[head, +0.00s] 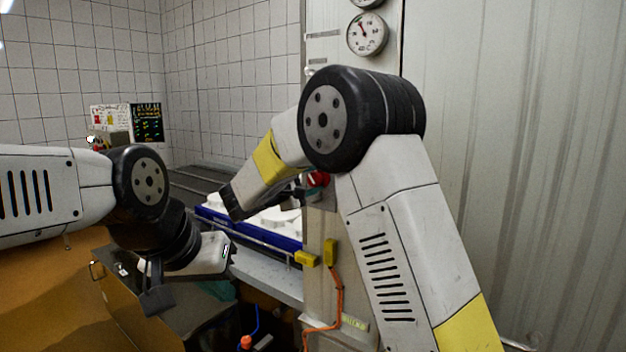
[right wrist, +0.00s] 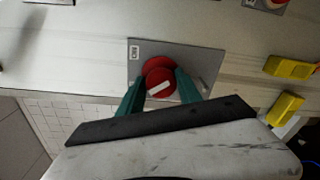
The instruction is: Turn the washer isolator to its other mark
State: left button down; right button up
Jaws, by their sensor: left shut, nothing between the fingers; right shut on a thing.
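The washer isolator is a red round knob with a white bar (right wrist: 160,84) on a grey plate (right wrist: 204,60), in the right wrist view. My right gripper (right wrist: 161,88) has its two green fingers shut on the knob, one at each side. The white bar lies slanted, its right end higher. A small label sits at the plate's upper left corner. In the head view the red knob (head: 318,179) shows just below my right arm, which hides most of the plate. My left gripper (head: 155,298) is shut and empty, low at the left, well away from the isolator.
Yellow connectors (head: 318,255) with an orange cable are on the post below the isolator. A blue-edged tray (head: 250,229) with white moulds stands behind. Round gauges (head: 367,34) are higher on the panel. A dark cabinet (head: 135,310) stands below my left arm.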

jog(key=shift+f+n, duration=0.45)
jog(key=shift+n, duration=0.15)
grip_shut()
jog(key=shift+d+r, duration=0.1)
jog(key=shift+d, duration=0.05)
jog(key=o, duration=1.1)
grip_release()
jog(key=shift+o, duration=0.9)
jog(key=shift+r, duration=0.2)
jog(key=shift+d, duration=0.1)
